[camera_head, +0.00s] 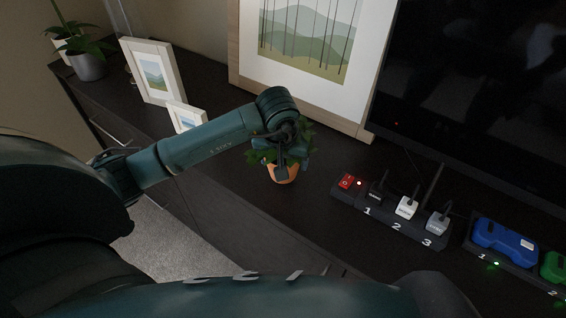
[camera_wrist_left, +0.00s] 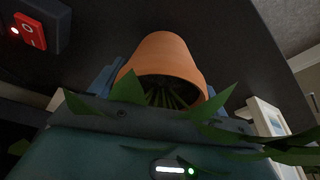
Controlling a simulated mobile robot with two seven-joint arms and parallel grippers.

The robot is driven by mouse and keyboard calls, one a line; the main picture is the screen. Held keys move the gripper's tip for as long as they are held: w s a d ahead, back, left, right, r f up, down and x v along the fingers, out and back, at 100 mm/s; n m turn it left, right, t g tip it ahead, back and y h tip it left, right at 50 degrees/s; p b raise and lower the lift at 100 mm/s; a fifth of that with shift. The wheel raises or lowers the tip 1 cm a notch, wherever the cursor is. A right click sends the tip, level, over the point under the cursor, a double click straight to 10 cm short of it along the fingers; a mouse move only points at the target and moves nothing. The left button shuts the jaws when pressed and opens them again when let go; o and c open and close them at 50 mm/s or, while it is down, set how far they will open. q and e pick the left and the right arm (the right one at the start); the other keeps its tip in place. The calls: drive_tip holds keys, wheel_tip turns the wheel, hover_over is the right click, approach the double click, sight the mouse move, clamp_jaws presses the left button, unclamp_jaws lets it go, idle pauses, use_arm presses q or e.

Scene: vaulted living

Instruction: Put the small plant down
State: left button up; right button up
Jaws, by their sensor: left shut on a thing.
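The small plant (camera_head: 285,173) has green leaves and a terracotta pot. It is at the middle of the head view, over the dark cabinet top (camera_head: 235,178). My left gripper (camera_head: 282,160) is at the pot, partly hidden by my wrist and the leaves. The left wrist view shows the orange pot (camera_wrist_left: 163,55) between the fingers, with leaves around the gripper. The gripper is shut on the plant. I cannot tell whether the pot's base touches the cabinet top. My right gripper is not in view.
A power strip (camera_head: 388,222) with a red switch and plugs lies right of the plant. Another strip holds a blue battery (camera_head: 504,240). Picture frames (camera_head: 153,72) and a television (camera_head: 485,100) stand behind. A potted plant (camera_head: 88,60) stands far left.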

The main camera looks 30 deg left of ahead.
use_arm(q)
drive_tip(key=shift+f, duration=0.85)
drive_tip(key=shift+f, duration=0.1)
drive_tip(key=o, duration=1.3)
